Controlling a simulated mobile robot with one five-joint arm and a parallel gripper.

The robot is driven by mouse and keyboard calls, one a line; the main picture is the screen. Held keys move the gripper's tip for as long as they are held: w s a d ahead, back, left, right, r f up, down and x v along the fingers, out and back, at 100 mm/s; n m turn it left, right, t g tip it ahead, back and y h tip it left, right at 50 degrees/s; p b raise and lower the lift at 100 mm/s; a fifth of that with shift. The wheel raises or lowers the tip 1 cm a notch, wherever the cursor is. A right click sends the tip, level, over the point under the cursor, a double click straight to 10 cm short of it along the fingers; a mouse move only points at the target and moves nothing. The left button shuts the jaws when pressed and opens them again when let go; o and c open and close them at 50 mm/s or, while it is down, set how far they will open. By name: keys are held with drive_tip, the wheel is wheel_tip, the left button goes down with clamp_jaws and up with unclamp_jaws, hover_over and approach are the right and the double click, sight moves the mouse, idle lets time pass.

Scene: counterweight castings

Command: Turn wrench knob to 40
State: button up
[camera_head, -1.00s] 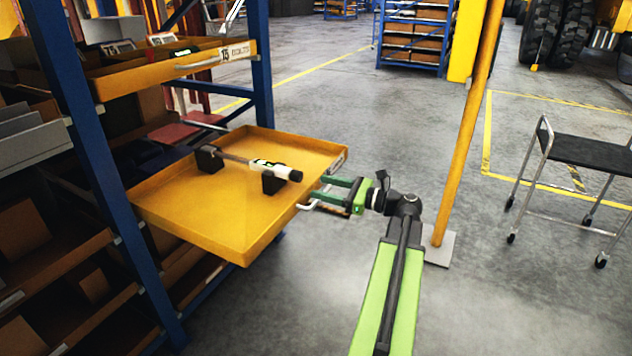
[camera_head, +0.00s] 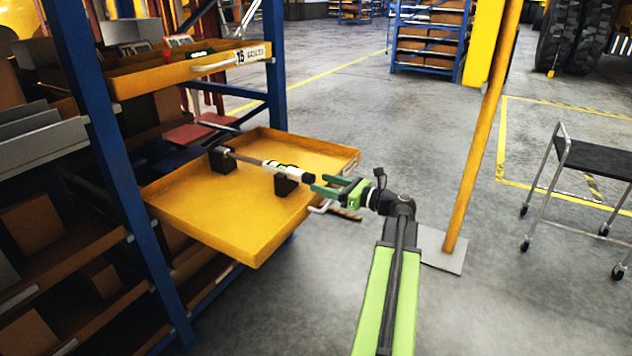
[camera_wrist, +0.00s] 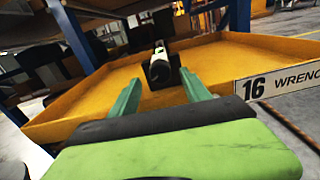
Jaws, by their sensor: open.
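The torque wrench (camera_head: 259,162) rests on two black holders in an open yellow drawer (camera_head: 205,222). Its white grip and black end knob (camera_head: 308,179) point toward my gripper. My green gripper (camera_head: 320,188) is open at the drawer's right edge, its fingertips close to the knob. In the wrist view the wrench (camera_wrist: 159,58) stands end-on, straight ahead between the two open fingers (camera_wrist: 160,95). The knob looks just beyond the fingertips; I cannot tell whether anything touches. The scale and its setting are too small to read.
The drawer front carries a "16 WRENCH" label (camera_wrist: 283,82) and a metal handle (camera_head: 322,207). Another drawer (camera_head: 190,66), marked 15, is open above. A yellow post (camera_head: 480,130) stands right of my arm, and a black-topped cart (camera_head: 598,158) farther right.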

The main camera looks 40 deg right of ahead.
sight(313, 180)
drive_tip(key=shift+x, duration=1.8)
